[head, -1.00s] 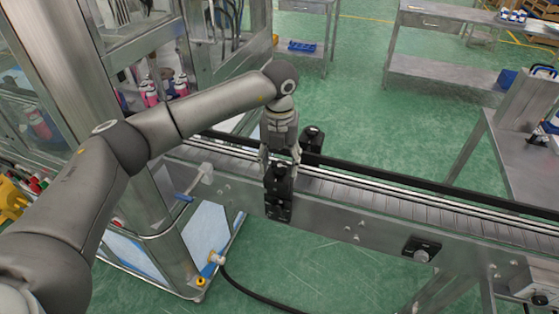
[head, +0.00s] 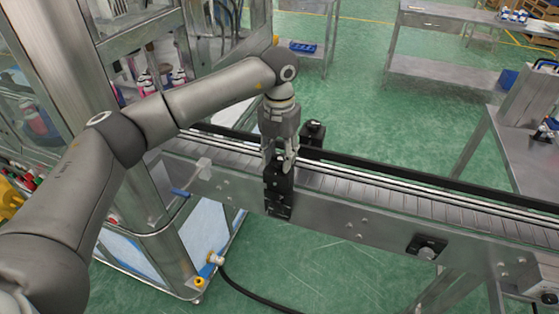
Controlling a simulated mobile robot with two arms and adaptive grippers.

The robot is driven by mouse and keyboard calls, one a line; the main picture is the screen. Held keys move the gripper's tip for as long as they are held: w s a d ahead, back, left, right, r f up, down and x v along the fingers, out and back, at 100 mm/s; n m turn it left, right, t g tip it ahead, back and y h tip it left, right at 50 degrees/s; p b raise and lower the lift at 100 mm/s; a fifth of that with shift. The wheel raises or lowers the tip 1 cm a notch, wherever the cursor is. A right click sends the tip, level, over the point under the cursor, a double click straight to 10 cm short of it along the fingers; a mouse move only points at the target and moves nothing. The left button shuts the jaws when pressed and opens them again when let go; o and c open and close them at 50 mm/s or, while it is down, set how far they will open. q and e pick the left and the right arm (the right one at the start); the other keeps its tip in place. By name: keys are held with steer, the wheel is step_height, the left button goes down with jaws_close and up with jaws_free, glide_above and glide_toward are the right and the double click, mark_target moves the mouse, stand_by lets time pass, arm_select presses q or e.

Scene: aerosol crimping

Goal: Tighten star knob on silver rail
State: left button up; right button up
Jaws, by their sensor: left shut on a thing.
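A black bracket (head: 279,203) is clamped to the near side of the conveyor by the rail. My left gripper (head: 280,166) points down over the top of this bracket. Its fingers are closed on the dark star knob (head: 281,160) there, which is mostly hidden between them. I cannot make out the knob's lobes. My right gripper is not in view.
A second black bracket (head: 313,134) stands on the far side of the conveyor, close to my gripper. A glass-walled machine (head: 150,40) is at left. Steel tables (head: 440,68) stand behind.

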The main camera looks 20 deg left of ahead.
arm_select(q)
steer(key=m+b, duration=0.2)
steer(key=m, duration=0.1)
steer(key=shift+f, duration=0.15)
steer(key=m+b, duration=0.2)
steer(key=m, duration=0.1)
steer(key=shift+m, duration=0.3)
steer(key=m+b, duration=0.1)
steer(key=m, duration=0.2)
steer(key=shift+w+a, duration=0.1)
steer(key=m, duration=0.2)
steer(key=m+b, duration=0.1)
steer(key=m, duration=0.1)
steer(key=shift+r+m, duration=0.2)
steer(key=shift+m, duration=0.1)
steer(key=shift+w, duration=0.1)
steer(key=o, duration=1)
